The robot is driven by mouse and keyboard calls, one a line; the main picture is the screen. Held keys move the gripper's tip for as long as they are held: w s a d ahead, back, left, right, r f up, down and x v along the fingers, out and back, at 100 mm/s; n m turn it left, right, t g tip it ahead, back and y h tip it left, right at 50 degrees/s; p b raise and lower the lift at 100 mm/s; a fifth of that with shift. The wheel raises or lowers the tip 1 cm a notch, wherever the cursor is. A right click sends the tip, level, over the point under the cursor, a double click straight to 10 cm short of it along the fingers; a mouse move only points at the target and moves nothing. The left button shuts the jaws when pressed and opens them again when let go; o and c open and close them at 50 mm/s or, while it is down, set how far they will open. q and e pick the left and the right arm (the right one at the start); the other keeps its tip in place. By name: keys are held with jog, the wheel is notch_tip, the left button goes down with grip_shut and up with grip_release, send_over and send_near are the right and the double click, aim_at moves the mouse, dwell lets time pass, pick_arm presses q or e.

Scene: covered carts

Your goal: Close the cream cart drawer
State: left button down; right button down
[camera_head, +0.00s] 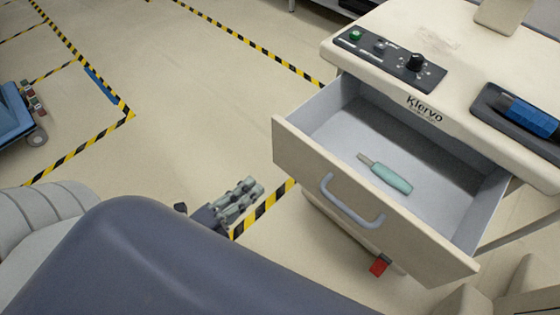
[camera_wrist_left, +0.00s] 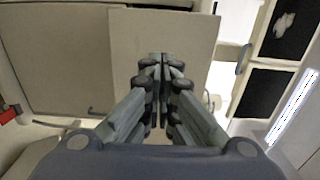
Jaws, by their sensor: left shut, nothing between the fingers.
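The cream cart drawer (camera_head: 295,155) is pulled well out of the cream cart (camera_head: 335,55), its grey-lined inside showing. A teal-handled tool (camera_head: 390,177) lies in it. A grey bar handle (camera_head: 350,205) is on the drawer front. My left gripper (camera_head: 250,188) is shut and empty, left of the drawer front and apart from it in the head view. In the left wrist view its closed fingers (camera_wrist_left: 161,62) point at a cream panel (camera_wrist_left: 190,32); I cannot tell which part of the cart this is. My right gripper is not in view.
The cart top carries a control panel (camera_head: 390,58) and a dark tray (camera_head: 490,98) with a blue item (camera_head: 530,117). A red tab (camera_head: 378,266) shows low under the drawer. A blue cart (camera_head: 12,115) stands far left. The taped floor between is clear.

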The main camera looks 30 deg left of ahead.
aim_at(288, 157)
pick_arm(q)
jog(key=p+x, duration=0.1)
jog(key=x, duration=0.8)
jog(key=shift+w+d, duration=0.1)
jog(key=shift+w, duration=0.3)
